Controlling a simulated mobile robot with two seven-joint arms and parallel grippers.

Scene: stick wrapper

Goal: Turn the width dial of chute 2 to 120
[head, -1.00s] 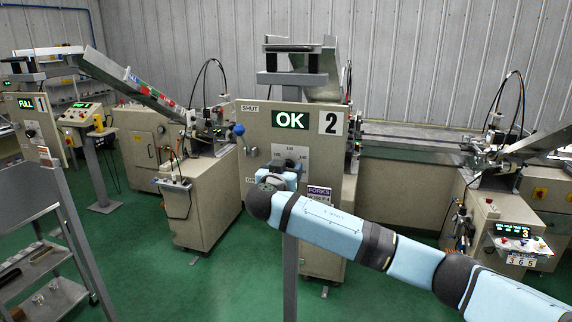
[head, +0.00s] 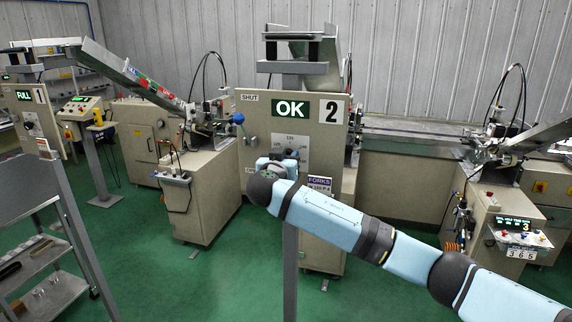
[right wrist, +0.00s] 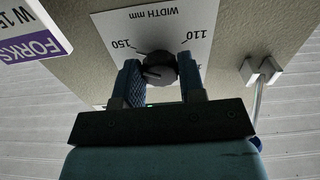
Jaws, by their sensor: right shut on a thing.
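The width dial (right wrist: 159,70) of chute 2 is a dark round knob on a white scale plate marked WIDTH mm. In the right wrist view the plate appears upside down, with 150 to the left of the knob and 110 to the right. My right gripper (right wrist: 161,76) is shut on the knob, one finger on each side. A pale mark shows on the knob face, but the value it points to cannot be read. In the head view my right gripper (head: 279,165) covers the lower part of the dial plate (head: 291,141). My left gripper is not in view.
The chute 2 panel (head: 258,125) carries a lit OK display (head: 290,109), a 2 sign and a blue-knobbed lever (head: 238,118) at its left edge. A purple FORKS label (head: 319,184) is close to my wrist. A grey cart (head: 55,262) stands at front left.

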